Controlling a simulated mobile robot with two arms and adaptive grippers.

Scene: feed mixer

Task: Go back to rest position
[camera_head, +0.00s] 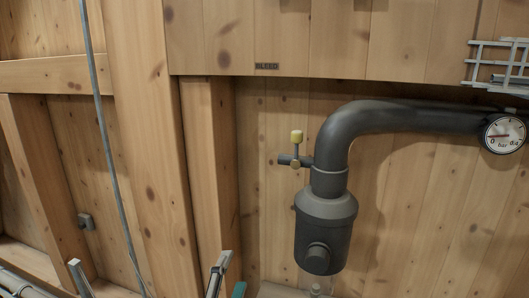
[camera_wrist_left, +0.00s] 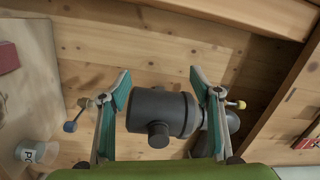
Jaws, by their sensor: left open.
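My left gripper (camera_head: 222,274) shows only in part at the bottom edge of the head view, as a silver finger with a teal pad. In the left wrist view both its fingers (camera_wrist_left: 163,92) are spread wide with nothing between the pads. A dark grey canister (camera_head: 325,232) hangs from a thick pipe in the head view. It also shows in the left wrist view (camera_wrist_left: 165,112), beyond the fingers and lined up with the gap. I cannot tell whether they touch. My right gripper cannot be made out.
A bleed valve with a yellow knob (camera_head: 296,137) sticks out left of the pipe (camera_head: 405,117). A pressure gauge (camera_head: 504,134) and a wire rack (camera_head: 497,66) are at the right.

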